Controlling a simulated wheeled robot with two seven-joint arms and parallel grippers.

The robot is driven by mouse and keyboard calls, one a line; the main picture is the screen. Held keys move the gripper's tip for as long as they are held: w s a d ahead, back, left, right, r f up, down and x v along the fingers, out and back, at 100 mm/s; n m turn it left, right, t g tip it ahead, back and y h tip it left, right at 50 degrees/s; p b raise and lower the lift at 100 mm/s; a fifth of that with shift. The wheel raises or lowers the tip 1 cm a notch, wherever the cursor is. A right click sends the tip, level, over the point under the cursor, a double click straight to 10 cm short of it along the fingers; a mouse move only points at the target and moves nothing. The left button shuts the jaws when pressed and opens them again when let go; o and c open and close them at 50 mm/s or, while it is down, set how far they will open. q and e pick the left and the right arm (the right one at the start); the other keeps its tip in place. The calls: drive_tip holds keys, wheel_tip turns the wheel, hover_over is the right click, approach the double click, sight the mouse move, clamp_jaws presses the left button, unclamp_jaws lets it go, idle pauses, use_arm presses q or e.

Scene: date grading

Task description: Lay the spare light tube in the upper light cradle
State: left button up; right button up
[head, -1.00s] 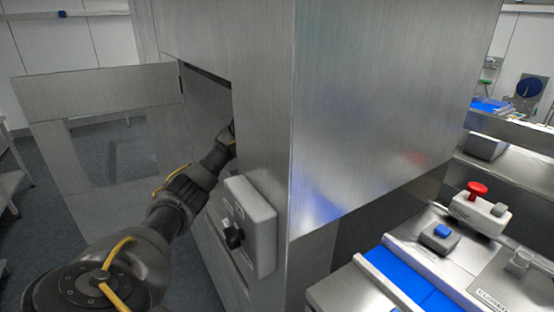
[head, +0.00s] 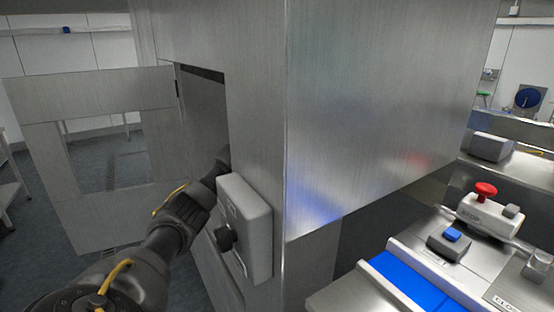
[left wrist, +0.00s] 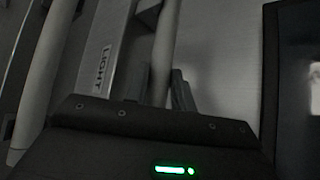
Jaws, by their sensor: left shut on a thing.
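My left arm reaches through the side opening (head: 203,115) of the steel cabinet, and in the head view its gripper is hidden inside. In the left wrist view my left gripper (left wrist: 165,90) is shut on a pale light tube (left wrist: 162,50), which runs up the picture from between the fingers. A second pale tube (left wrist: 42,75) lies to the left, apart from the gripper. Between them is a light strip marked LIGHT (left wrist: 103,55). I cannot tell which cradle is the upper one. The right gripper is not in view.
A grey switch box with a black knob (head: 244,222) sticks out beside the opening, close to my left arm. The cabinet door (head: 95,88) with its window stands open at left. A red stop button (head: 485,190) and a blue belt (head: 405,280) are at right.

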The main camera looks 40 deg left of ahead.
use_arm(q)
drive_tip(key=o, duration=1)
drive_tip(key=shift+f, duration=0.1)
drive_tip(key=shift+r, duration=0.2)
drive_tip(key=shift+s+d+r+p, duration=0.25)
drive_tip(key=shift+d+r+p, duration=0.05)
drive_tip(key=shift+d+p, duration=0.1)
drive_tip(key=p+v, duration=0.6)
drive_tip(key=shift+s, duration=0.25)
